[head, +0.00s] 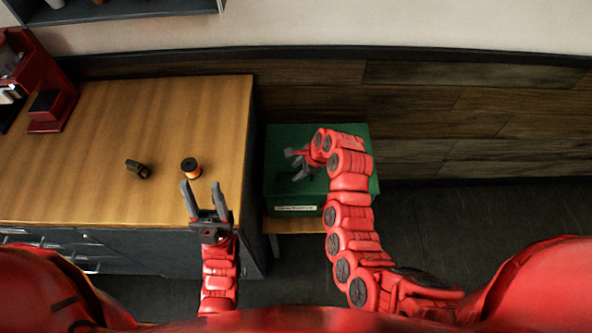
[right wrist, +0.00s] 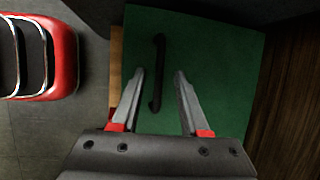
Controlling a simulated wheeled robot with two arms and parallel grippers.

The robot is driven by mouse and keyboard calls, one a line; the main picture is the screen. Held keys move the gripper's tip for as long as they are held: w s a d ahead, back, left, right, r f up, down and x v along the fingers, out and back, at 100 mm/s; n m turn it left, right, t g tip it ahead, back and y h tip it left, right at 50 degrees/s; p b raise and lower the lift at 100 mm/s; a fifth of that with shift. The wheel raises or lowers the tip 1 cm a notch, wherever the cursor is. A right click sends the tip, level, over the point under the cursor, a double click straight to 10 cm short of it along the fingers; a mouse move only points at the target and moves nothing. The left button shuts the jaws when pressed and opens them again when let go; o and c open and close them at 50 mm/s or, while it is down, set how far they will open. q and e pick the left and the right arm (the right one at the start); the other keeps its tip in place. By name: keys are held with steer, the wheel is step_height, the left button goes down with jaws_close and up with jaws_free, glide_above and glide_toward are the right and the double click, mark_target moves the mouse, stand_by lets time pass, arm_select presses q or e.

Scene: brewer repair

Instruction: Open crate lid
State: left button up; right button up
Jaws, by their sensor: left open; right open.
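The green crate (head: 277,186) stands on a low wooden stand right of the counter, its lid flat and closed on top. In the right wrist view the lid (right wrist: 215,70) fills the middle, with a dark bar handle (right wrist: 158,75) on it. My right gripper (head: 292,163) is open above the lid. In the right wrist view its fingers (right wrist: 160,75) are spread and empty, with the handle showing between them, nearer the left finger. I cannot tell the height of the fingers above it. My left gripper (head: 204,185) is open and empty by the counter's front right edge.
A wooden counter (head: 150,110) with drawers is left of the crate. On it are an orange and black spool (head: 190,168), a small dark part (head: 137,169) and a red machine (head: 50,105). A wood-panelled wall (head: 480,120) runs behind. Dark floor (head: 500,207) is clear at right.

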steer(key=shift+w+a+f, duration=0.15)
steer(key=shift+a+f, duration=0.1)
steer(key=shift+f, duration=0.4)
jaws_close()
stand_by(1.1)
